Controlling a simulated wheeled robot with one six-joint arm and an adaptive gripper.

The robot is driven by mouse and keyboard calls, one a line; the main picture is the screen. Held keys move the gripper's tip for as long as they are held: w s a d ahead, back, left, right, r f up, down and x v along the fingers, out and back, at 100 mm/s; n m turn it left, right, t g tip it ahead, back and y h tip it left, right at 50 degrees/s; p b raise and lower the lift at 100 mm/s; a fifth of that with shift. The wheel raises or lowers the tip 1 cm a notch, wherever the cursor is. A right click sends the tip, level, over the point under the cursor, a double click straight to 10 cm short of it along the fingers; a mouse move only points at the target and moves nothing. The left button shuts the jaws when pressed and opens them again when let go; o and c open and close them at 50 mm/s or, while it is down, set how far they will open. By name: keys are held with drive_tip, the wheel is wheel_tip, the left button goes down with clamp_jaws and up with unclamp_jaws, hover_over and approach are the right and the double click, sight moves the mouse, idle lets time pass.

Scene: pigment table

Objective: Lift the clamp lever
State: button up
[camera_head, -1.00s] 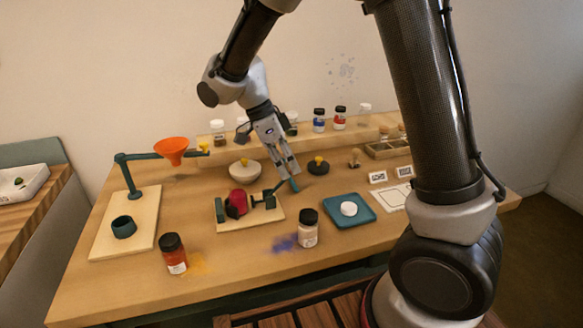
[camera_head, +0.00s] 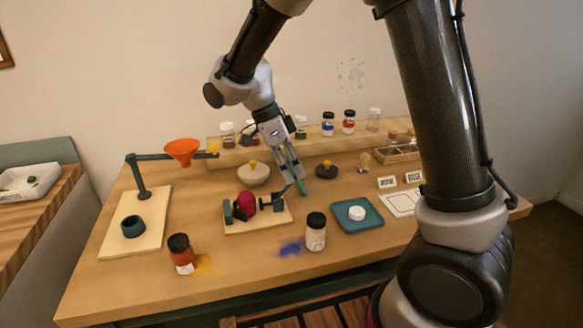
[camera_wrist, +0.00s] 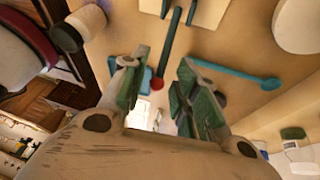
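The clamp stands on a small wooden board (camera_head: 240,227). Its teal jaws (camera_head: 228,212) are beside a dark red piece (camera_head: 246,203), with a black screw part at the right. My gripper (camera_head: 296,183) points down just right of and behind the clamp, fingers apart. A thin teal piece shows at its fingertips; I cannot tell whether it is the clamp lever or a fingertip. In the wrist view my gripper (camera_wrist: 155,85) is open. A teal bar with a round end (camera_wrist: 271,83) runs out behind the right finger. A red tip (camera_wrist: 157,84) shows between the fingers.
A dark-capped jar (camera_head: 316,235) is in front at right, beside blue powder. A teal tray (camera_head: 345,221) lies right. A funnel stand (camera_head: 141,178) stands left.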

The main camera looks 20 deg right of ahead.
drive_tip(key=v, duration=1.2)
